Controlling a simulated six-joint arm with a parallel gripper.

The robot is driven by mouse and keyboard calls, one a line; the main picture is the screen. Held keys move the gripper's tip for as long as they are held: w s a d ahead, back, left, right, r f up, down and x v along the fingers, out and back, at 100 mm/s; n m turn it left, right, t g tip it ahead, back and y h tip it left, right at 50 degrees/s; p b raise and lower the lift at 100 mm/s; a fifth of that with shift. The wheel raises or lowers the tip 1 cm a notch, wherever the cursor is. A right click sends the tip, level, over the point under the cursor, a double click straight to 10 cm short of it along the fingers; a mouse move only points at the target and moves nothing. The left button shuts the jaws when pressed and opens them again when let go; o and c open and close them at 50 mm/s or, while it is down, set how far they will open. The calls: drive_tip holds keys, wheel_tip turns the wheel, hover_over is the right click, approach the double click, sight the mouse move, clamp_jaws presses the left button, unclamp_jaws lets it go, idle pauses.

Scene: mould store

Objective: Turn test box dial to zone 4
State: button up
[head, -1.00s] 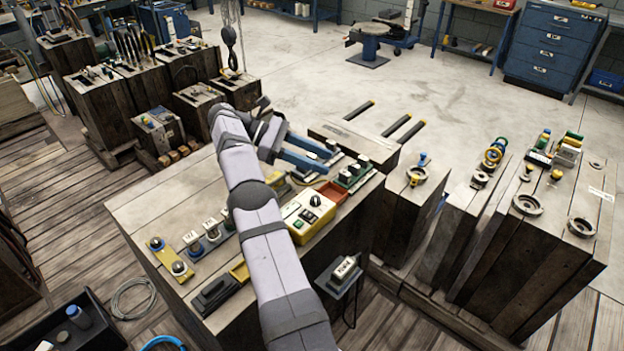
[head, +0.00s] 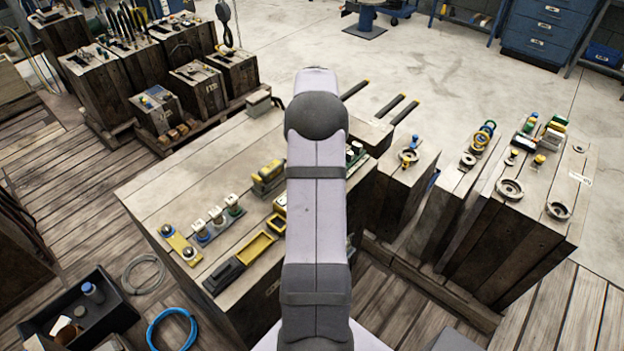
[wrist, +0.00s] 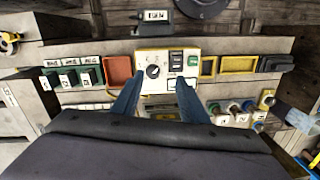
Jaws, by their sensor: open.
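The cream and yellow test box (wrist: 153,57) lies in the middle of the wrist view, on the wooden bench. Its round black dial (wrist: 153,71) is on the left part of its face; the marks are too small to read its zone. My gripper (wrist: 157,94) shows in the wrist view as two blue fingers, open and empty. The fingers point toward the box, with the dial between their lines; I cannot tell their height above it. In the head view my arm hides the gripper, the dial and most or all of the box.
In the wrist view, an orange-red tray (wrist: 118,71) and green blocks (wrist: 72,76) lie left of the box. Yellow trays (wrist: 237,65) and a black block (wrist: 275,63) lie right. A row of small knobbed pieces (head: 217,222) stands on the bench (head: 165,190).

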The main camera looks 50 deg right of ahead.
drive_tip(key=shift+w+d+m+t, duration=0.3)
drive_tip(key=shift+w+d+m, duration=0.15)
drive_tip(key=shift+d+m, duration=0.05)
drive_tip(key=shift+h, duration=0.3)
drive_tip(key=shift+f+p, duration=0.85)
drive_tip(key=shift+f, duration=2.8)
drive_tip(key=shift+c, duration=0.6)
drive_tip(key=shift+m, duration=0.3)
clamp_jaws()
